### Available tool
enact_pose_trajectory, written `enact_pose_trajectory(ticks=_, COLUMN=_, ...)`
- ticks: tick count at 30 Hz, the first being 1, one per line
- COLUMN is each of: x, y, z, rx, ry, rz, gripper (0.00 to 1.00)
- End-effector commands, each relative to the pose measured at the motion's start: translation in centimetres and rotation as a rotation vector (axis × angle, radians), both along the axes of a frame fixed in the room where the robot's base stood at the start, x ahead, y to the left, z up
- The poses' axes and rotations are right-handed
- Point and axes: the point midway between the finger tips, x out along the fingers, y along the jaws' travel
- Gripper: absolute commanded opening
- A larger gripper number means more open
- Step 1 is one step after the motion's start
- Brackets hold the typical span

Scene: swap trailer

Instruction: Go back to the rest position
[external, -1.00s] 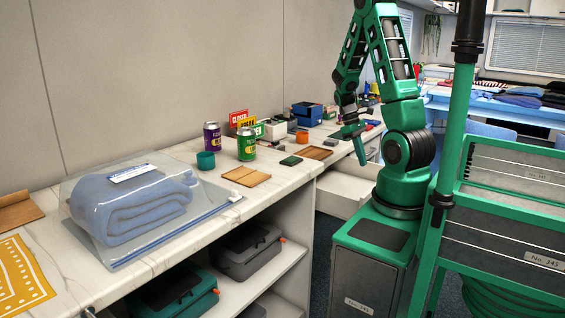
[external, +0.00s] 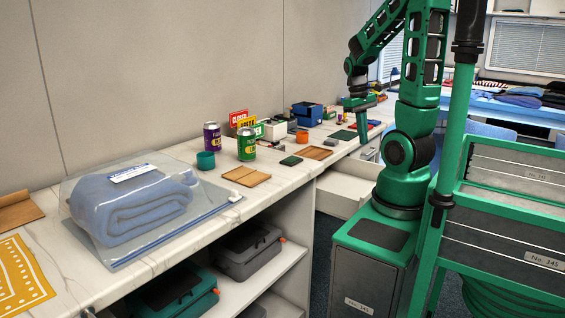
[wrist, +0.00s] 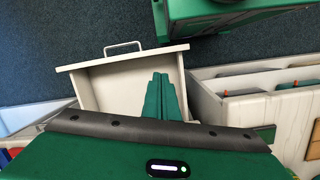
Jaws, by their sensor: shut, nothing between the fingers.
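My gripper (external: 362,140) is shut and empty in the external view. It hangs pointing down near the counter's front edge, above and behind the open white drawer (external: 343,190). In the wrist view my gripper's green fingers (wrist: 160,98) are together, with the drawer (wrist: 108,88) below and around them. The drawer is pulled out, and the part of its inside that shows looks empty. My arm is bent, with its elbow beyond the top of the external view.
The marble counter (external: 215,182) holds a bagged blue towel (external: 135,205), a purple can (external: 212,137), a green can (external: 246,145), a teal cup (external: 205,160), wooden trays (external: 315,153) and a blue box (external: 306,114). Dark floor (wrist: 70,25) lies beyond the drawer.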

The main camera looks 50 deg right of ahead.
Motion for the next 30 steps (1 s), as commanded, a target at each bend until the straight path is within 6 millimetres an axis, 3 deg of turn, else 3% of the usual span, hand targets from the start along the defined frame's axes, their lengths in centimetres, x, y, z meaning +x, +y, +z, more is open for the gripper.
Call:
enact_pose_trajectory(ticks=3, x=-1.2, y=1.7, z=2.0, rx=-0.010, ry=-0.057, rz=-0.062, gripper=0.00)
enact_pose_trajectory(ticks=9, x=-3.4, y=4.3, z=4.2, rx=-0.007, ry=-0.132, rz=-0.167, gripper=0.00)
enact_pose_trajectory(ticks=19, x=-5.3, y=6.1, z=5.3, rx=0.005, ry=-0.184, rz=-0.248, gripper=0.00)
enact_pose_trajectory(ticks=20, x=-5.3, y=6.1, z=5.3, rx=0.006, ry=-0.184, rz=-0.249, gripper=0.05)
enact_pose_trajectory(ticks=30, x=-5.3, y=6.1, z=5.3, rx=0.006, ry=-0.183, rz=-0.251, gripper=0.86)
